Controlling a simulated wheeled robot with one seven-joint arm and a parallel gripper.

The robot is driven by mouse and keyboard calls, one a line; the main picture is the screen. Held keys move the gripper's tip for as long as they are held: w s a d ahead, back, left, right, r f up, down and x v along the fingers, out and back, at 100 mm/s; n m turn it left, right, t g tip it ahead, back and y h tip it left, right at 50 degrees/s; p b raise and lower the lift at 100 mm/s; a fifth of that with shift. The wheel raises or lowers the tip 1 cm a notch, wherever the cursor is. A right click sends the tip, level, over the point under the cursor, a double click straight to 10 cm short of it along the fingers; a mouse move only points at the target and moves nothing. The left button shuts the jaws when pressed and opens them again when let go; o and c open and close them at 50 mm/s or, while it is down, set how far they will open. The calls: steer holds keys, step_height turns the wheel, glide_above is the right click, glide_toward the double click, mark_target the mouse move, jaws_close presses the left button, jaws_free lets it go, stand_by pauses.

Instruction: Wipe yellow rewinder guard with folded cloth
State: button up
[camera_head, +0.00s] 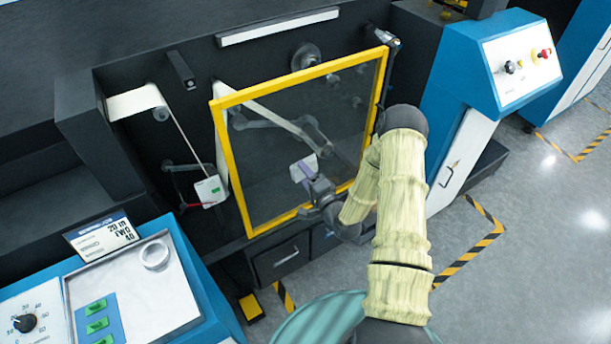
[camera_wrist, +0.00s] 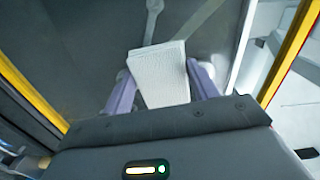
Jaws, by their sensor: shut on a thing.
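The yellow rewinder guard (camera_head: 228,155) is a yellow-framed, see-through panel on the front of the dark machine. My gripper (camera_head: 304,172) is in front of the lower middle part of its pane. In the wrist view my gripper (camera_wrist: 160,85) has its two purple-grey fingers on either side of the white folded cloth (camera_wrist: 160,72), shut on it. The cloth also shows as a small pale patch in the head view (camera_head: 309,161). The guard's yellow frame (camera_wrist: 292,50) runs along both sides of the wrist view. I cannot tell whether the cloth touches the pane.
A blue and white control cabinet (camera_head: 462,120) stands right of the guard. A white web (camera_head: 135,102) runs left of the guard. Striped floor markings (camera_head: 482,240) and clear floor lie at the right.

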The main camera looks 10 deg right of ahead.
mark_target(307, 144)
steer(key=shift+x, duration=2.9)
steer(key=shift+b+x, duration=0.5)
steer(key=shift+x, duration=0.45)
steer(key=shift+d, duration=0.1)
steer(key=shift+w+d+b, duration=0.25)
steer(key=shift+d+b, duration=0.1)
steer(key=shift+d, duration=0.5)
steer(key=shift+w+d+b, duration=0.25)
steer(key=shift+d+b, duration=0.05)
steer(key=shift+d, duration=0.55)
steer(key=shift+w+d+f+b, duration=0.1)
steer(key=shift+w+d+b, duration=0.15)
steer(key=shift+d, duration=0.2)
steer(key=shift+w+d+b, duration=0.15)
steer(key=shift+d+b, duration=0.05)
steer(key=shift+d, duration=0.25)
steer(key=shift+w+d, duration=0.3)
steer(key=shift+d, duration=0.5)
